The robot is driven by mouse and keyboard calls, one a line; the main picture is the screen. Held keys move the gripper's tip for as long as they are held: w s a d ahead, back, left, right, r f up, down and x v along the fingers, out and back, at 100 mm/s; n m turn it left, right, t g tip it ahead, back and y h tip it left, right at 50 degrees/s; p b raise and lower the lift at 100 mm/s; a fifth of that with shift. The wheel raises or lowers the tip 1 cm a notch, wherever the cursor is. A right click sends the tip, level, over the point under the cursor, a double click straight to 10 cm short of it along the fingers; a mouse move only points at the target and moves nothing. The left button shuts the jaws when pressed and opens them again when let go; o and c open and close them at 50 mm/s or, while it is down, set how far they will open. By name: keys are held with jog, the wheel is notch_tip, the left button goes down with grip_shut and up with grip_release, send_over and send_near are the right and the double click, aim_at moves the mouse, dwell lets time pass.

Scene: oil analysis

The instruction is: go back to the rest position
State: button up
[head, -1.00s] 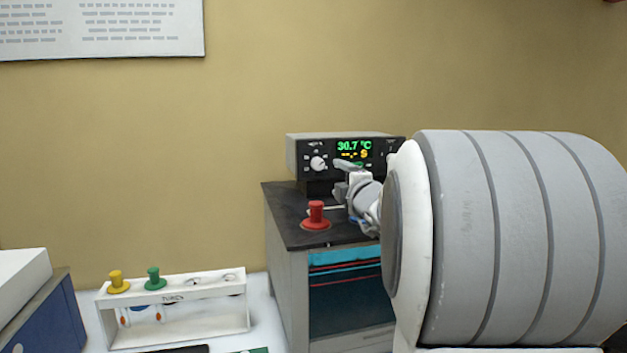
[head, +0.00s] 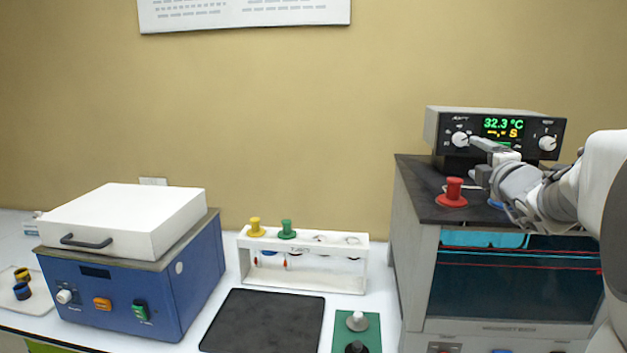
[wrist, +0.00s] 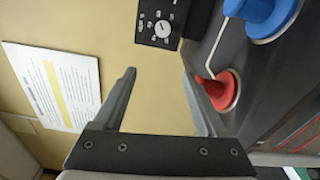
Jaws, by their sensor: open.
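My gripper (head: 480,160) is above the dark top of the bath cabinet (head: 415,185), in front of the controller. The wrist view shows its two fingers (wrist: 158,76) spread apart with nothing between them. A red stopper (head: 453,192) stands in the cabinet top, left of and below my gripper. It also shows in the wrist view (wrist: 220,88), partly behind the right finger. A blue stopper (wrist: 264,14) is beside it in the wrist view; in the head view my gripper mostly hides it. My arm covers the cabinet's right side.
The controller (head: 500,128) reads 32.3 °C. A white rack (head: 345,278) with yellow and green stoppers stands on the bench, behind a black mat (head: 262,322) and a green pad (head: 370,330). A blue box with a white lid (head: 125,220) is at the left. Open air lies above the bench.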

jog(key=s+a+f+n+g+y, duration=0.2)
jog(key=s+a+n+y, duration=0.15)
jog(key=a+n, duration=0.55)
jog(key=s+a+f+n+g+y, duration=0.2)
jog(key=s+a+n+y, duration=0.15)
jog(key=a+n, duration=0.5)
jog(key=s+a+f+n+g+y, duration=0.15)
jog(key=s+a+n, duration=0.25)
jog(key=a+n, duration=0.5)
jog(key=s+f+n+g+h, duration=0.1)
jog(key=s+f+n, duration=0.3)
jog(key=n, duration=0.5)
jog(key=s+d+f+n+g+h, duration=0.1)
jog(key=s+f+n+g+h, duration=0.1)
jog(key=s+n, duration=0.7)
jog(key=s+f+n+g+h, duration=0.2)
jog(key=s+f+n, duration=0.4)
jog(key=n, duration=0.4)
jog(key=shift+s+d+f+g, duration=0.25)
jog(key=shift+d+f+g, duration=0.15)
jog(key=shift+g, duration=0.45)
